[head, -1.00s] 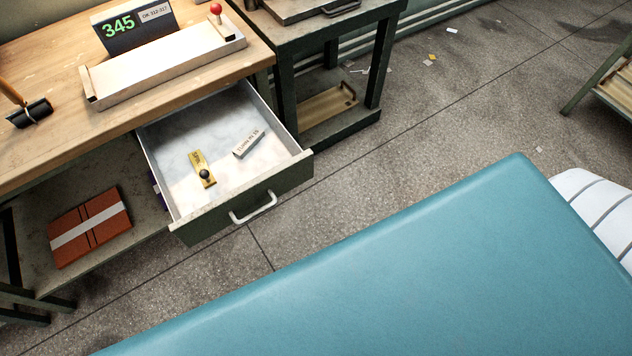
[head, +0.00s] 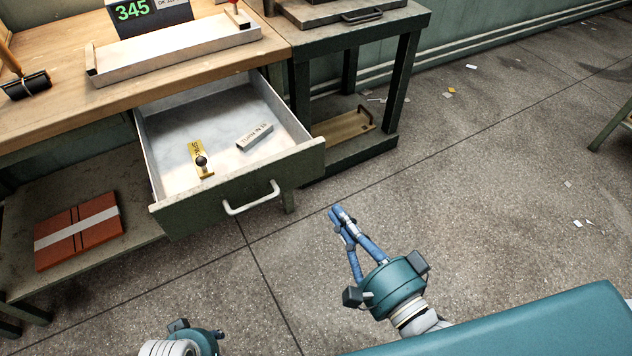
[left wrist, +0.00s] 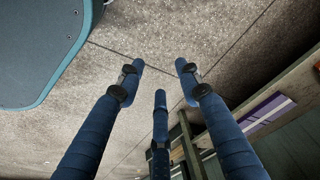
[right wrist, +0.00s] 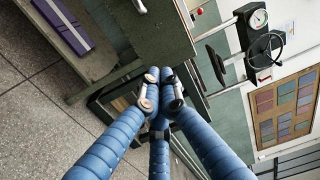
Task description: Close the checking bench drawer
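The checking bench drawer (head: 245,195) is pulled open below the wooden bench top (head: 180,75). Its green front carries a pale bar handle (head: 252,200). My right gripper (head: 340,213) is in front of the drawer, right of and below the handle in the head view, apart from it. Its fingertips are together with nothing between them. In the right wrist view, the fingertips (right wrist: 160,75) point toward a green panel (right wrist: 155,30), apparently the drawer front. My left gripper (left wrist: 160,68) has its fingers spread and empty above the floor; in the head view only its wrist housing shows at the bottom edge.
The drawer holds a yellow gauge piece (head: 200,160) and a small grey block (head: 254,136). A dark green side table (head: 350,40) stands right of the drawer. Floor in front is free, with scraps further right.

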